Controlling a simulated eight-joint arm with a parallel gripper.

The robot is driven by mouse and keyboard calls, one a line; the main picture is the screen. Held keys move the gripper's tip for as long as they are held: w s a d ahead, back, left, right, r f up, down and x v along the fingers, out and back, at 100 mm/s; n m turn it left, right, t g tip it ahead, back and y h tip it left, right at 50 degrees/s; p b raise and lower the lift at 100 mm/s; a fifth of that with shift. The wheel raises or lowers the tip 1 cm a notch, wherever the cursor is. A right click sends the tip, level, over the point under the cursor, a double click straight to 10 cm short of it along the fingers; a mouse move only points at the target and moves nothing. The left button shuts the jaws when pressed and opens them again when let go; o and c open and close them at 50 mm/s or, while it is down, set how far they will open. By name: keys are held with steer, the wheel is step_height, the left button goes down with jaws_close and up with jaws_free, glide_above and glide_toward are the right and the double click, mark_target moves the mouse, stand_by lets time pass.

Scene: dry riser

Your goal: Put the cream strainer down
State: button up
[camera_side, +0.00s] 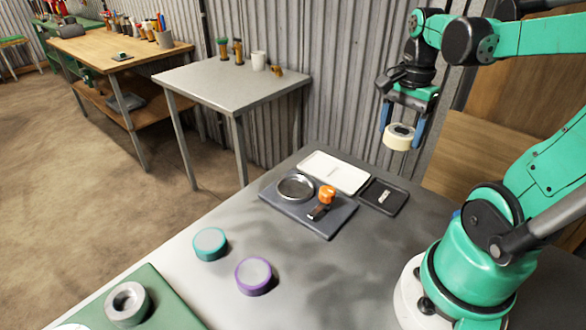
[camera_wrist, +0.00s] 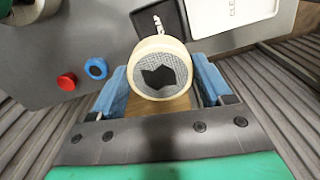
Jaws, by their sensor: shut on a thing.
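My gripper (camera_side: 402,136) is shut on the cream strainer (camera_side: 399,141), with one blue finger on each side. It is held in the air above the back right of the grey table. In the wrist view the cream strainer (camera_wrist: 136,60) shows a round cream rim and grey mesh. A dark jagged patch, looking like a hole, is in the mesh. A white tray (camera_side: 335,172) and a smaller dark tray (camera_side: 384,196) with a white label lie below. The wrist view shows part of the white tray (camera_wrist: 236,16) with lettering starting "CLE", and the dark tray (camera_wrist: 171,17), partly hidden by the strainer.
A slate base (camera_side: 326,229) holds a metal ring (camera_side: 296,187) and an orange-topped clamp (camera_side: 325,198). A teal strainer (camera_side: 210,244) and purple strainer (camera_side: 253,276) lie in front. A green mat (camera_side: 172,306) bears a grey ring (camera_side: 127,304). Red (camera_wrist: 67,81) and blue (camera_wrist: 96,68) buttons show.

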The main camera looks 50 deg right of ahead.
mark_target(383, 196)
step_height(383, 196, down, 13)
steer(key=shift+r, duration=0.1)
stand_by(0.6)
steer(key=o, duration=1.4)
step_height(383, 196, up, 12)
steer(key=shift+f, duration=0.15)
steer(key=shift+w+a, duration=0.15)
steer(key=w+a+n+t, duration=0.2)
steer(key=a+n, duration=0.3)
steer(key=n, duration=0.1)
steer(key=w+a+n+t, duration=0.2)
steer(key=w+a+n, duration=0.1)
steer(key=a+n, duration=0.2)
steer(key=w+a+n+t, duration=0.3)
steer(key=a+n, duration=0.2)
steer(key=n, duration=0.3)
steer(key=shift+a+r+n, duration=0.3)
steer(key=shift+r+n, duration=0.1)
